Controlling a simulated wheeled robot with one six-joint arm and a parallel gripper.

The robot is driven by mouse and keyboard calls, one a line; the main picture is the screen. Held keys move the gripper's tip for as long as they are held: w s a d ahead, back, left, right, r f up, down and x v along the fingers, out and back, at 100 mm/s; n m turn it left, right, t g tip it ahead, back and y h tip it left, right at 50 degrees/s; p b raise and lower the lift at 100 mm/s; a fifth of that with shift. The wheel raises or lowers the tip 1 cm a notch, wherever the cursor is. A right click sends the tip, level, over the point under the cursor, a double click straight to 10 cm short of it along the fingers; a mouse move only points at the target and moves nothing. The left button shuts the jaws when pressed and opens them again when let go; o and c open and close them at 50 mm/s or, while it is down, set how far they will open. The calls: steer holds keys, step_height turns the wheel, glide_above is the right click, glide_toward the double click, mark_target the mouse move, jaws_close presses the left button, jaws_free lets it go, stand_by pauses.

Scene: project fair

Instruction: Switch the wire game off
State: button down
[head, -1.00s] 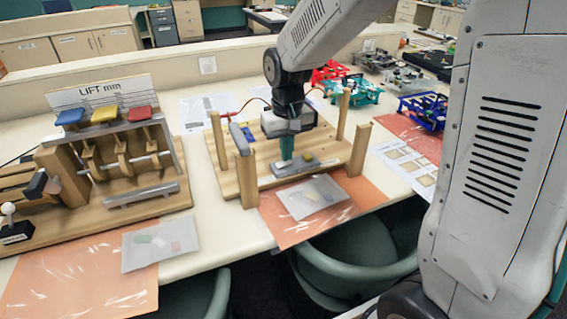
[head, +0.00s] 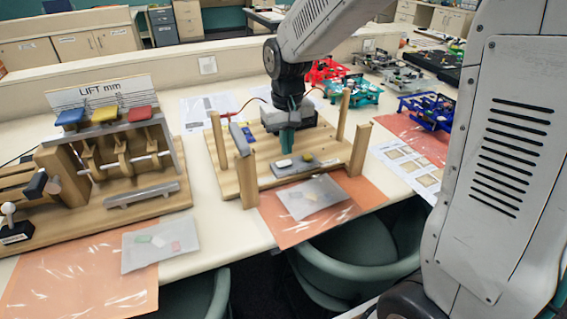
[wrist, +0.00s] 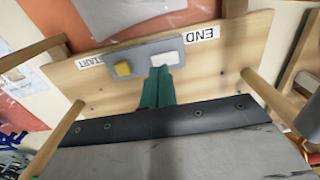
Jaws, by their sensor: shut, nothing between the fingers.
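The wire game is a wooden board (head: 230,178) with upright posts, on the table left of my arm's column. A grey switch plate (head: 295,170) lies near its front edge, with a white switch (head: 284,163) and a yellow button (head: 308,157). In the wrist view the plate (wrist: 140,58) shows the yellow button (wrist: 122,69) beside START and the white switch (wrist: 167,60) beside END. My gripper (head: 287,150) has green fingers, shut and empty, just above and behind the white switch. In the wrist view its fingertips (wrist: 160,72) overlap the plate's edge near the white switch; contact cannot be told.
Wooden posts (head: 246,180) stand around my gripper at the board's corners. A clear packet (head: 312,197) lies on an orange mat (head: 350,205) in front. The lift display (head: 110,150) stands left; colored frames (head: 425,110) stand right. Green chairs (head: 355,260) sit below the table edge.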

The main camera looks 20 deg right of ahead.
mark_target(287, 162)
steer(key=shift+r, duration=2.25)
steer(key=s+d+r, duration=0.1)
steer(key=s+r, duration=0.1)
steer(key=s, duration=1.1)
steer(key=s+d+r+t, duration=0.1)
steer(key=s+d+r, duration=0.1)
steer(key=s, duration=1.1)
steer(key=shift+r, duration=0.3)
